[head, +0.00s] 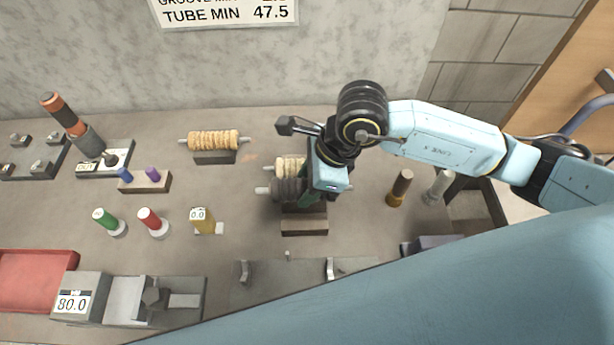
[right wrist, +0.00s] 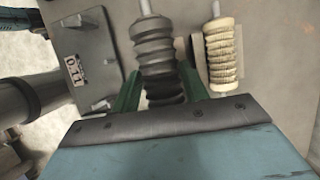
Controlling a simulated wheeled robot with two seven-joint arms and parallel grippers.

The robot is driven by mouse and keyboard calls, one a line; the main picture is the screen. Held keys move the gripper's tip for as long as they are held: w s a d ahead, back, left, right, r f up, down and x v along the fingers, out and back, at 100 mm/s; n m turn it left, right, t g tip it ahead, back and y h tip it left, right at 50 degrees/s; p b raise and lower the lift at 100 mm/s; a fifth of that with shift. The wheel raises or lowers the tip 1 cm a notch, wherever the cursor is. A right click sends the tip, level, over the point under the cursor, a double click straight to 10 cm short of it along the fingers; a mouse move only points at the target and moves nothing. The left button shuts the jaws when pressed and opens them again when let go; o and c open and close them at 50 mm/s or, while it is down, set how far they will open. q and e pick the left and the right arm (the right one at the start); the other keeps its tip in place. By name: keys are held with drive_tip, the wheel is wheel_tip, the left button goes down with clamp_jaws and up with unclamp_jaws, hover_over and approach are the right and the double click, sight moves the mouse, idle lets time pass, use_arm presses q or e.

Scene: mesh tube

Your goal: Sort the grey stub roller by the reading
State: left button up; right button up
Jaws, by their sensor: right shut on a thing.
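The grey stub roller (head: 286,190) is a dark ribbed roller with a pale shaft end at the left. My right gripper (head: 306,193) is shut on it, hiding its right end in the head view. In the right wrist view the roller (right wrist: 158,48) lies between the green fingers (right wrist: 160,88). I cannot tell whether it touches the block below. A wall sign (head: 225,12) reads TUBE MIN 47.5; its groove line is cut off. A gauge (head: 72,302) at the lower left reads 80.0. A small display (head: 197,214) reads 0.0. My left gripper is not in view.
A tan ribbed roller (right wrist: 221,52) lies close beside the grey one. Another tan roller (head: 214,140) rests on a block farther left. A red tray (head: 35,280) is at the left edge. Green (head: 105,219) and red (head: 151,220) pegs stand near the middle left.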

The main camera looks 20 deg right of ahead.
wheel_tip(320, 180, down, 4)
drive_tip(key=shift+r+b, duration=0.15)
drive_tip(key=shift+b, duration=0.85)
drive_tip(key=shift+f+b, duration=0.85)
drive_tip(key=shift+f+b, duration=1.25)
drive_tip(key=shift+b, duration=0.2)
idle(0.5)
drive_tip(key=shift+b, duration=0.45)
idle(0.5)
drive_tip(key=o, duration=1.3)
drive_tip(key=shift+f, duration=0.1)
